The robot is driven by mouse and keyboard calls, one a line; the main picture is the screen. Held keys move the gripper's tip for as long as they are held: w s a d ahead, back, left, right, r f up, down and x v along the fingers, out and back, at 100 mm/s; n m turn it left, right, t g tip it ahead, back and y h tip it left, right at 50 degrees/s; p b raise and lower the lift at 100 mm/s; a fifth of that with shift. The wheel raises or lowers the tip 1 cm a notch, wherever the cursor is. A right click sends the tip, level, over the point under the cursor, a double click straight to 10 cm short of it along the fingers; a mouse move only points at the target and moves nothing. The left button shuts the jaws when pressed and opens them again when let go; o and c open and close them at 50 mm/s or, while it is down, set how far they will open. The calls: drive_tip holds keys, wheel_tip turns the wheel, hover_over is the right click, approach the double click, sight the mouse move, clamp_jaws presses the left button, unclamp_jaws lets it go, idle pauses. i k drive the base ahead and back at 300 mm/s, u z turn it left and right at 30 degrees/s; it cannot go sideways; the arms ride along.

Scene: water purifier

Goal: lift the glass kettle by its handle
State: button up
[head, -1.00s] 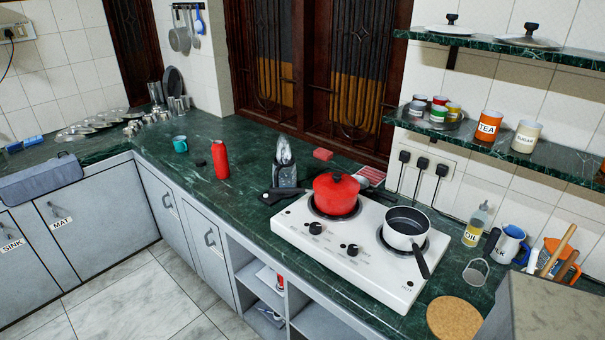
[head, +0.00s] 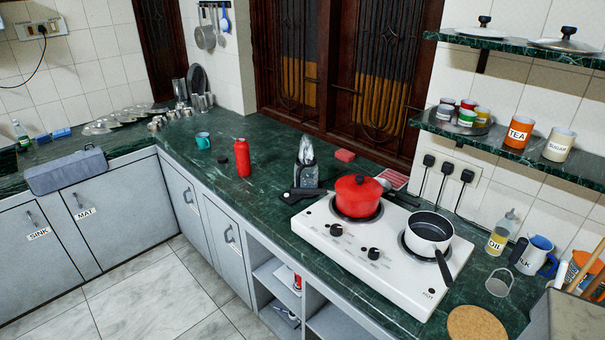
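I cannot make out a glass kettle with a handle anywhere in the head view. The nearest clear-looking thing is a small glass mug-like vessel (head: 499,283) on the green counter (head: 405,325), right of the stove. My gripper is not in view.
The white stove (head: 345,255) carries a red lidded pot (head: 358,197) and a white pan (head: 428,232). A red bottle (head: 242,158) and teal mug (head: 203,141) stand left. The oil bottle (head: 499,236) and milk jug (head: 536,256) stand right. Floor (head: 165,290) is clear.

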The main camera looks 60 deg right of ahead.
sight(305, 175)
drive_tip(key=u, duration=0.05)
drive_tip(key=i, duration=1)
drive_tip(key=z, duration=0.05)
